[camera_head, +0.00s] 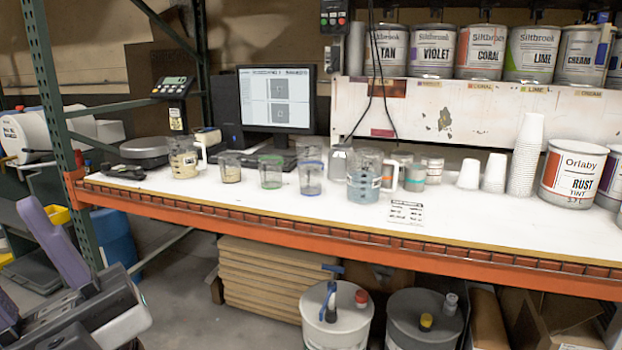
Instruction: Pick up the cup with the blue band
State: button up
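The cup with the blue band (311,178) is a small clear cup with a blue rim band and greyish contents. It stands upright on the white bench top (270,208), near the middle of the view. A similar cup with a green band (270,172) stands to its left. Another small clear cup (229,168) with tan contents stands further left. Grey and purple parts that look like my arm show at the lower left, well apart from the cups. I cannot make out my gripper's fingertips.
A pitcher with blue liquid (364,180) stands close right of the blue-banded cup; a tan-filled pitcher (184,160) is at left. A monitor (277,98) and keyboard are behind. White cup stacks (525,155) and tins are at right. The bench's orange front edge (300,232) is clear.

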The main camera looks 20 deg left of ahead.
aim_at(310, 171)
jog(key=i+j+z, duration=0.35)
jog(key=j, duration=0.3)
jog(key=i+j+z, duration=0.35)
jog(key=j, duration=0.4)
jog(key=i+j+z, duration=0.15)
jog(key=j, duration=0.2)
jog(key=i+j+z, duration=0.2)
jog(key=j, duration=0.25)
jog(key=k+l, duration=0.05)
jog(key=k, duration=0.05)
